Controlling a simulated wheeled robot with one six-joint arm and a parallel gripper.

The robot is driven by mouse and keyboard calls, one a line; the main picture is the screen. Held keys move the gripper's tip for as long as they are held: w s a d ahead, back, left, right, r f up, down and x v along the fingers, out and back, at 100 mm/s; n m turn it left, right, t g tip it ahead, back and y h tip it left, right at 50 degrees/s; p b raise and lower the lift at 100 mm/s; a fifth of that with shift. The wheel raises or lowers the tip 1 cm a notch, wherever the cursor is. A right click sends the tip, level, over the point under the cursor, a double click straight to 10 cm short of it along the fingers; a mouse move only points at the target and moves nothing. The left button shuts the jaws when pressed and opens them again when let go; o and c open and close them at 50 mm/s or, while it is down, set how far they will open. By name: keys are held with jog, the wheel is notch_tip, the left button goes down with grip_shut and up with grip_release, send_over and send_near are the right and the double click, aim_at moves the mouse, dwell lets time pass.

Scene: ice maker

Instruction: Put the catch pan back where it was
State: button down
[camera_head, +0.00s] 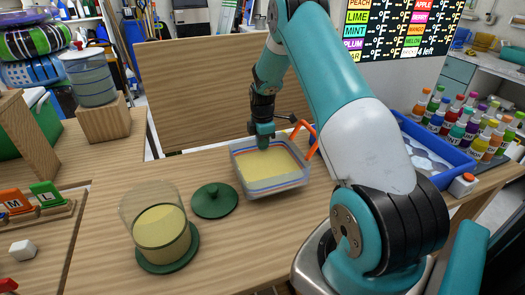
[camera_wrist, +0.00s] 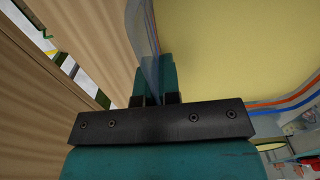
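The catch pan (camera_head: 272,187) is a clear, square-sided tray with blue and red stripes and pale yellow liquid in it. It is at the middle of the wooden counter, and I cannot tell whether it rests on it or hangs just above. My gripper (camera_head: 262,139) points down at the pan's far wall. In the wrist view my gripper (camera_wrist: 155,98) has its fingers close together on both sides of the pan's clear wall (camera_wrist: 148,35). The yellow liquid (camera_wrist: 230,50) lies to the right of that wall.
A glass jar of yellow liquid (camera_head: 158,232) stands front left of the pan, with a green lid (camera_head: 214,201) between them. An orange handle (camera_head: 305,138) is just behind the pan. A blue tray (camera_head: 432,150) and several bottles are at right, partly behind my arm. A wooden panel (camera_head: 195,90) stands behind.

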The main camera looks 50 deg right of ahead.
aim_at(263, 152)
jog(key=shift+f+p, duration=0.3)
jog(key=shift+f, duration=1.65)
jog(key=shift+f, duration=0.15)
jog(key=c, duration=1.3)
grip_release()
jog(key=shift+c, duration=0.2)
